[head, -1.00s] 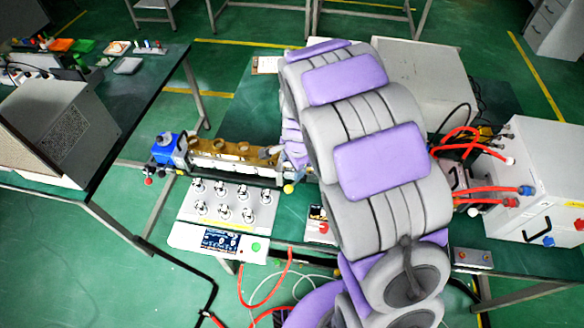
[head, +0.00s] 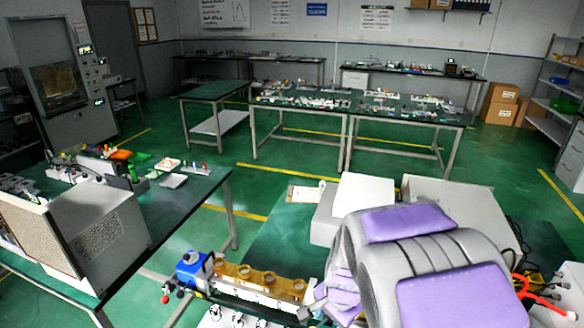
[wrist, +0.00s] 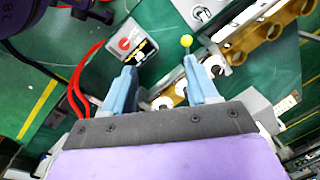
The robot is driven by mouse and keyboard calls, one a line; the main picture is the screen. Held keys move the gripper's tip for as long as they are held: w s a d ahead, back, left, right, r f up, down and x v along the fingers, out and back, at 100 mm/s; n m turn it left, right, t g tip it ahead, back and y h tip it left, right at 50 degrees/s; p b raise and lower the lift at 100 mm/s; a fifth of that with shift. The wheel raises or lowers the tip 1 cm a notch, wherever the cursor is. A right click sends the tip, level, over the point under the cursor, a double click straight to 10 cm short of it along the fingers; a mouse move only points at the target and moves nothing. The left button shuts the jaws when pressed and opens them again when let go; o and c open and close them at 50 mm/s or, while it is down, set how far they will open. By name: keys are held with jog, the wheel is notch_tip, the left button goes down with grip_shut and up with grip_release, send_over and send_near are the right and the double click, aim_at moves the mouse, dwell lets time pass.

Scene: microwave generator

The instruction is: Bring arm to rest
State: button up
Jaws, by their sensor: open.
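My arm (head: 440,270), in grey and purple padding, reaches from the lower right of the head view over the bench. It is bent, with its end low near the brass waveguide row (head: 262,280). My gripper (wrist: 162,80) shows in the wrist view with its two blue fingers apart and nothing held between them. A yellow knob (wrist: 186,41) on a thin post stands beyond the right finger. The brass row also crosses the upper right of the wrist view (wrist: 262,28). The exact gap between the fingers and the bench parts cannot be told.
A blue block (head: 194,268) sits at the row's left end. A white box (head: 365,194) and a grey box (head: 460,200) stand behind the arm. A small box with a red button (wrist: 128,42) and red cables (wrist: 84,82) lie near the left finger. Open green floor lies behind.

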jog(key=s+d+r+n+g+b, duration=0.1)
jog(key=s+n, duration=0.2)
jog(key=s, duration=0.5)
jog(key=s+d+r+n+g+b, duration=0.1)
jog(key=s+d+r+n+b, duration=0.1)
jog(key=s, duration=0.7)
jog(key=s+d+r+n+h+b, duration=0.1)
jog(key=s+n, duration=0.3)
jog(key=s, duration=0.4)
jog(key=shift+s+d+r+n+g+b, duration=0.3)
jog(key=shift+s+d+r+n+g, duration=0.1)
jog(key=shift+d+r, duration=0.25)
jog(key=shift+a, duration=0.15)
dwell(0.6)
